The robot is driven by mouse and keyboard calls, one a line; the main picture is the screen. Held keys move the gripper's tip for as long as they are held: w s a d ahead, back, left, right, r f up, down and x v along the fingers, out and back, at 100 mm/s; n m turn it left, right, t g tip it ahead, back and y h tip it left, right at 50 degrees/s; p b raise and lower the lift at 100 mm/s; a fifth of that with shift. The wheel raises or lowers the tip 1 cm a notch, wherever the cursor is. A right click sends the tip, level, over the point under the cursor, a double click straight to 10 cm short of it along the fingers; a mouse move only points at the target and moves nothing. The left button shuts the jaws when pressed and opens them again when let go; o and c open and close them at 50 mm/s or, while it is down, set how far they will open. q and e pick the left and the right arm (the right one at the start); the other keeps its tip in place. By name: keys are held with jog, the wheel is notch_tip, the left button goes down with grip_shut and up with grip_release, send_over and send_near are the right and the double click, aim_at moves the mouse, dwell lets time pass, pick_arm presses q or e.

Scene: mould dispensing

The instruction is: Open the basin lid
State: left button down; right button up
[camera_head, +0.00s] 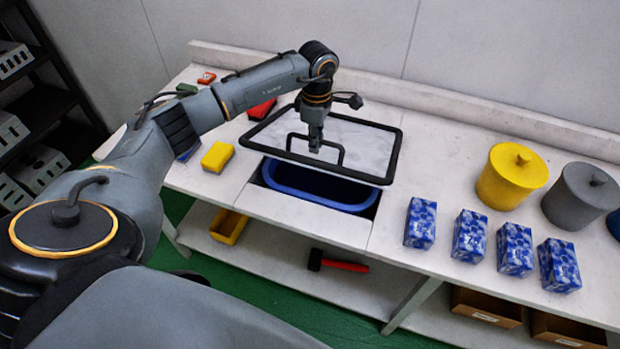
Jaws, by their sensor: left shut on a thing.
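The basin lid (365,143) is a pale rectangular panel with a black rim and a black bar handle (296,147). It is raised above the blue basin (318,187), which is set into the worktop. The basin's front part shows open below the lid; its back part is hidden by the lid. My left gripper (315,146) points down over the lid and is shut on the lid's handle. The fingertips are small in the view. My right gripper is not in view.
A yellow sponge (217,157) lies on the worktop (425,200) left of the basin. Several blue patterned boxes (420,223), a yellow canister (511,176) and a grey canister (580,196) stand to the right. A red-handled hammer (338,263) lies on the shelf below.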

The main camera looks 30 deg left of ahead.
pick_arm(q)
jog(key=shift+w+r, duration=0.1)
jog(key=shift+w+a+r, duration=0.15)
jog(key=shift+w+r, duration=0.4)
jog(key=shift+r, duration=0.35)
jog(key=shift+w+a+r, duration=0.1)
jog(key=shift+w+r, duration=0.45)
jog(key=shift+r, duration=0.4)
jog(key=shift+w+a+r+p, duration=0.2)
jog(key=shift+w+r, duration=0.5)
jog(key=shift+r, duration=0.1)
jog(key=shift+w+a+r+p, duration=0.15)
jog(key=shift+w+r+p, duration=0.05)
jog(key=shift+w+r, duration=0.5)
jog(key=w+r, duration=0.3)
jog(key=shift+a, duration=0.35)
